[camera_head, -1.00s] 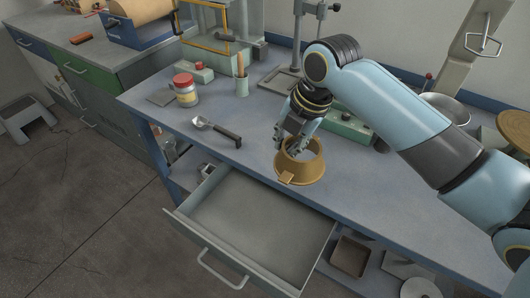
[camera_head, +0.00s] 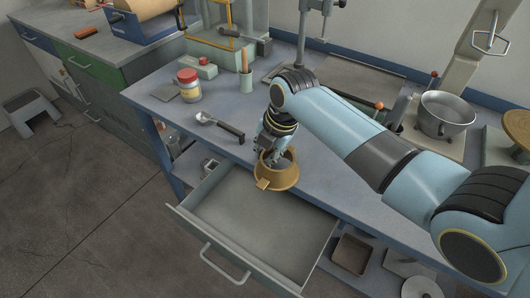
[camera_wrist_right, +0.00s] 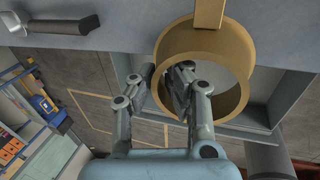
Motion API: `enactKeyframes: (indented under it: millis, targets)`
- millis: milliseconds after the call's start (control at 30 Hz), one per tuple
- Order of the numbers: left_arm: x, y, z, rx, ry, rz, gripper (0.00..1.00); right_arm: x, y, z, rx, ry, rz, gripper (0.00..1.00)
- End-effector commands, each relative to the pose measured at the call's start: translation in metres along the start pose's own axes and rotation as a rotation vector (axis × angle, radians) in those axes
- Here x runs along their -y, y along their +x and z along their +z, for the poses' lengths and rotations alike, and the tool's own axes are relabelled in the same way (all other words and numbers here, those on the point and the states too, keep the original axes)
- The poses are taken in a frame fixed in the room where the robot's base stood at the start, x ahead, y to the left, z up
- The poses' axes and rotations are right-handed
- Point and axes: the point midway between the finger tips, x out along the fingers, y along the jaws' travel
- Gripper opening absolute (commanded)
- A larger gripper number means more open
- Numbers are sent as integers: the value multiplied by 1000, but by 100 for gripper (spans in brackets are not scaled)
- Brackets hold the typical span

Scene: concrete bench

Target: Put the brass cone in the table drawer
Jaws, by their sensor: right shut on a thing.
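The brass cone (camera_head: 282,177) is a hollow, tapered ring with a small tab. In the head view it is at the front edge of the bench, over the back rim of the open drawer. My right gripper (camera_head: 271,156) is shut on its wall, and the fingers also show at the cone's rim in the right wrist view (camera_wrist_right: 172,80). The cone (camera_wrist_right: 237,58) fills the upper middle of that view. The table drawer (camera_head: 257,222) is pulled out and its visible floor is bare. My left gripper is not in view.
A black-handled scoop (camera_head: 219,124) lies on the bench left of the cone. A red-lidded jar (camera_head: 188,86) and a cup with a wooden handle (camera_head: 246,80) stand behind it. A metal pot (camera_head: 445,114) is at the right. A small open box (camera_head: 351,254) sits on the lower shelf.

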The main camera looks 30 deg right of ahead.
Motion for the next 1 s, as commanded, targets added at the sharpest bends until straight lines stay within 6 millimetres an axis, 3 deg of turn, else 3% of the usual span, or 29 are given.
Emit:
enactKeyframes:
  millis: [433, 467, 633, 1000]
  targets:
    - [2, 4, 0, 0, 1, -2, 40, 3, 11, 0, 0, 0, 0, 0]
    - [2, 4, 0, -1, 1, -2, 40, 3, 11, 0, 0, 0, 0, 12]
    - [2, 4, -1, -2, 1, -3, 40, 3, 11, 0, 0, 0, 0, 34]
    - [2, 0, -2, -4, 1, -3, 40, 1, 2, 0, 0, 0, 0, 34]
